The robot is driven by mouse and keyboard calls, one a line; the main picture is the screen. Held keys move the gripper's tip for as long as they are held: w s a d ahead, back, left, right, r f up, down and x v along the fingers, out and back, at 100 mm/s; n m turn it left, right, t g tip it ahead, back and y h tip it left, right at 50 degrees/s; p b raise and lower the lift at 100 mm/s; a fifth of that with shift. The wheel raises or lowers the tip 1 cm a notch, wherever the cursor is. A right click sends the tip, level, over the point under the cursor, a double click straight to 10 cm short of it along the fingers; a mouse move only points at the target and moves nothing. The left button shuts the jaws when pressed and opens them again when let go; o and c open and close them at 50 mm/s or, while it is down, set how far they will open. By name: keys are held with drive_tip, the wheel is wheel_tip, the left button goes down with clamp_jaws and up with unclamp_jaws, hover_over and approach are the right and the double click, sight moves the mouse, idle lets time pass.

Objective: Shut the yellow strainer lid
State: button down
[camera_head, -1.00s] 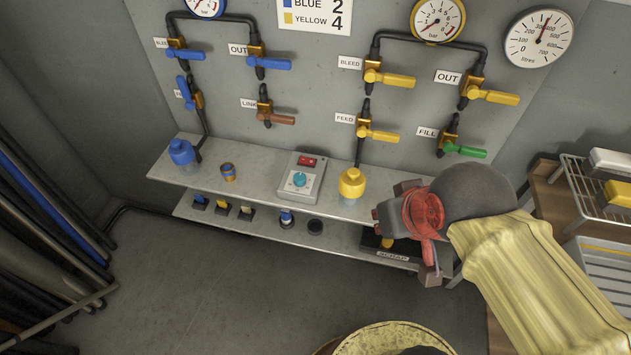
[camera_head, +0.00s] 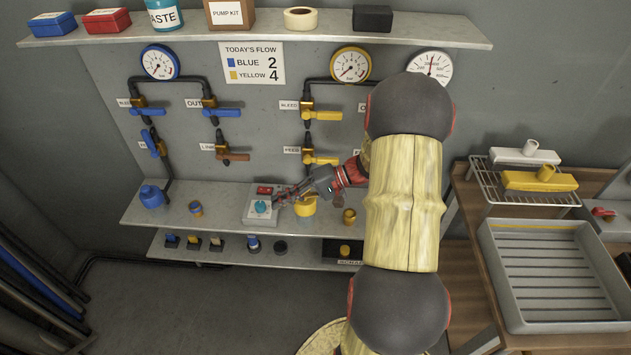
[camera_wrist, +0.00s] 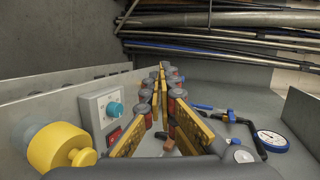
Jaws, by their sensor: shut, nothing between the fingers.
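The yellow strainer lid (camera_head: 306,207) is on the upper shelf, partly hidden behind my gripper (camera_head: 279,199). In the wrist view the lid (camera_wrist: 58,148) is a round yellow cap with a side knob, on a clear bluish bowl at the lower left. I cannot tell whether it is fully tightened. My gripper is shut and empty, its fingers pointing left across the front of the lid toward the control box. In the wrist view its fingertips (camera_wrist: 160,75) meet well to the right of the lid. Whether the gripper touches the lid is unclear.
The grey control box (camera_head: 262,206) with a blue knob is close to my fingertips. A brass fitting (camera_head: 349,216) stands right of the lid. A blue strainer (camera_head: 152,196) stands at the shelf's left. Yellow-handled valves (camera_head: 320,158) hang on the panel above.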

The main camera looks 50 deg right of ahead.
sight(311, 205)
drive_tip(key=d+f+m+t, duration=0.1)
drive_tip(key=d, duration=0.2)
drive_tip(key=d+f+m+t+h+p, duration=0.1)
drive_tip(key=d+t, duration=0.1)
drive_tip(key=d, duration=0.2)
drive_tip(key=s+d+f+m+t, duration=0.1)
drive_tip(key=d+t, duration=0.1)
drive_tip(key=d, duration=0.1)
drive_tip(key=shift+d+f+h+p, duration=0.2)
drive_tip(key=shift+d+h+p, duration=0.1)
drive_tip(key=shift+d+p, duration=0.1)
drive_tip(key=s+d+f+m+t+h+p, duration=0.2)
drive_tip(key=s+d+f+m+t+h, duration=0.25)
drive_tip(key=d, duration=0.55)
drive_tip(key=shift+t+h, duration=0.35)
drive_tip(key=shift+h, duration=0.1)
drive_tip(key=w+a, duration=0.1)
drive_tip(key=w, duration=0.1)
drive_tip(key=w+a+b, duration=0.1)
drive_tip(key=w+a, duration=0.1)
drive_tip(key=w+a+b, duration=0.1)
drive_tip(key=w+a, duration=0.1)
drive_tip(key=w, duration=0.1)
drive_tip(key=shift+a+f, duration=0.1)
drive_tip(key=shift+f, duration=0.1)
drive_tip(key=shift+s+a+f+b, duration=0.25)
drive_tip(key=shift+s+a+b, duration=0.2)
drive_tip(key=shift+a, duration=0.25)
drive_tip(key=shift+d, duration=0.1)
